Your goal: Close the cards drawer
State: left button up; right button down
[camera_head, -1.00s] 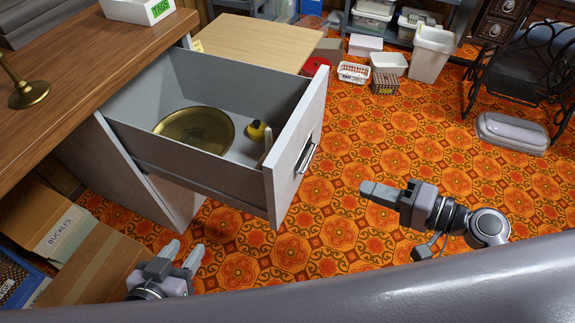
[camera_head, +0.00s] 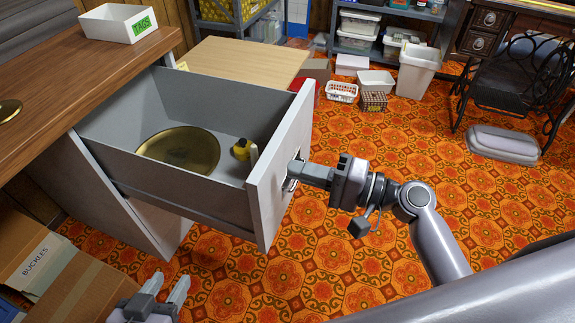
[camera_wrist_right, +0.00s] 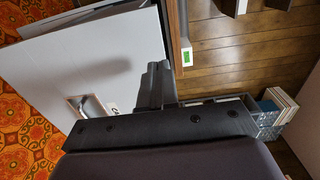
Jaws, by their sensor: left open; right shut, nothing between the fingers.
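The grey drawer (camera_head: 115,163) is pulled out from under the wooden desktop. A brass dish and a small yellow object (camera_head: 242,149) lie inside it. My right gripper (camera_head: 295,170) is shut and empty, with its fingertips at the drawer's front panel (camera_head: 266,195) close to the metal handle; I cannot tell whether they touch. The right wrist view shows the pale front panel with its handle (camera_wrist_right: 85,105) and the shut fingers (camera_wrist_right: 157,85) in front of it. My left gripper (camera_head: 168,290) is open and empty, low at the bottom left, apart from the drawer.
A white box labelled TAGS (camera_head: 118,22) stands on the desktop (camera_head: 60,90). A box labelled BUCKLES (camera_head: 25,255) and another carton are at lower left. A light wooden table (camera_head: 245,60) stands behind the drawer. The patterned floor to the right is mostly clear.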

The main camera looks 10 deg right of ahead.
aim_at(271, 163)
jog(key=shift+x, duration=1.5)
pick_arm(q)
jog(key=shift+d+r, duration=0.1)
